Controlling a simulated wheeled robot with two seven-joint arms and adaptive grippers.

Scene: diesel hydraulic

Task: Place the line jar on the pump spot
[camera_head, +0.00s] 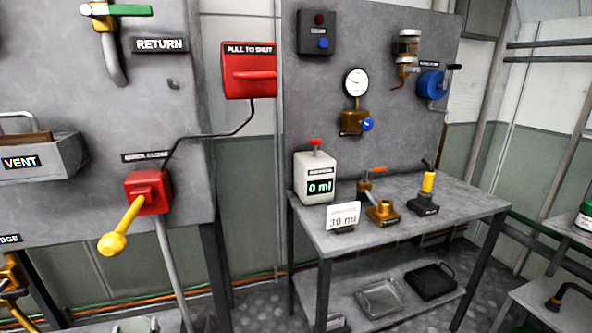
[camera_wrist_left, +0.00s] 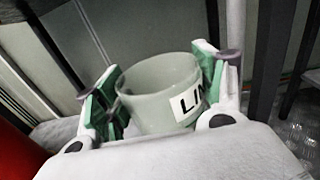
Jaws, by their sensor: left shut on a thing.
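The line jar (camera_wrist_left: 158,105) is a pale, translucent, open-topped cup with a white label whose visible letters read "LIN". In the left wrist view my left gripper (camera_wrist_left: 163,78) is shut on it, with green-padded fingers on both sides of its wall. The jar looks empty and slightly tilted in that view. In the head view, a small pale-green shape at the bottom edge is too cut off to identify. I cannot read a pump spot label; a small hand pump with a yellow body (camera_head: 428,186) stands on the workbench (camera_head: 330,243). My right gripper is not in view.
On the bench stand a white canister (camera_head: 315,178) reading 0 ml, a "30 ml" card (camera_head: 343,216) and a brass fitting (camera_head: 383,211). A red box with a yellow lever (camera_head: 122,228) juts out at left. Trays (camera_head: 380,298) lie on the lower shelf.

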